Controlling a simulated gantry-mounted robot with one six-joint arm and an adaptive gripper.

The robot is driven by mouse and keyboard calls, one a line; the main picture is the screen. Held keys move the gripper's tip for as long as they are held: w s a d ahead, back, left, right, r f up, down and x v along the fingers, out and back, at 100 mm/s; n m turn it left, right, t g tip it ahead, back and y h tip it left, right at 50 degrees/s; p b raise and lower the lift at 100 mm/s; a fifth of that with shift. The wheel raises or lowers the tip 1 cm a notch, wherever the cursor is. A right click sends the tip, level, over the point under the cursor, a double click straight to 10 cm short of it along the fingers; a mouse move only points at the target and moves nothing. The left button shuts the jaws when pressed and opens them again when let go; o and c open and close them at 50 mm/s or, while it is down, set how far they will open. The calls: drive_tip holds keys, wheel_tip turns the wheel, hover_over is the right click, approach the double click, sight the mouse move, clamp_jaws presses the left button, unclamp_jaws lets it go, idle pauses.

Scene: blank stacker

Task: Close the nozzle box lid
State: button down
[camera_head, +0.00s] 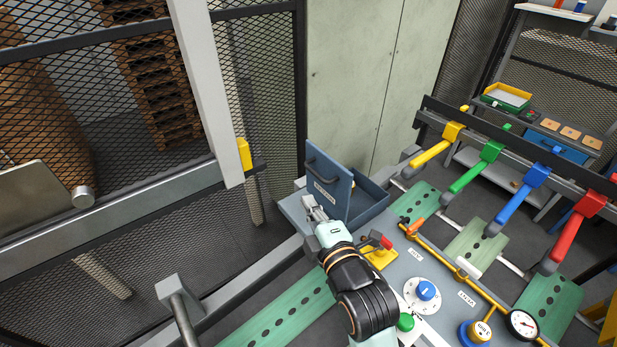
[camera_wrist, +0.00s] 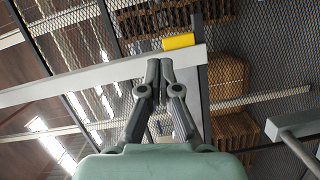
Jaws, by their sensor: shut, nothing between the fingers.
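The nozzle box (camera_head: 372,199) is a blue-grey open box on the left end of the machine bench in the head view. Its lid (camera_head: 341,196) stands raised, roughly upright, with a dark handle (camera_head: 321,166) and a white label on its outer face. My gripper (camera_head: 309,204) is shut and empty. It is at the left, outer side of the lid, low near the label; I cannot tell whether it touches. The wrist view shows the two closed fingertips (camera_wrist: 160,70). A grey part at that view's right edge cannot be identified for sure.
A red-handled lever on a yellow base (camera_head: 381,251) stands close right of my gripper. A blue knob (camera_head: 427,290) and gauge (camera_head: 522,324) are farther right. Yellow, green, blue and red arms (camera_head: 511,203) line the back. Mesh fencing (camera_head: 130,235) is at the left.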

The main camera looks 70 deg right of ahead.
drive_tip(key=w+d+f+p, duration=0.1)
drive_tip(key=w+d, duration=0.2)
drive_tip(key=d, duration=0.5)
drive_tip(key=shift+w+p, duration=0.15)
drive_tip(key=shift+p, duration=0.2)
drive_tip(key=shift+d, duration=0.15)
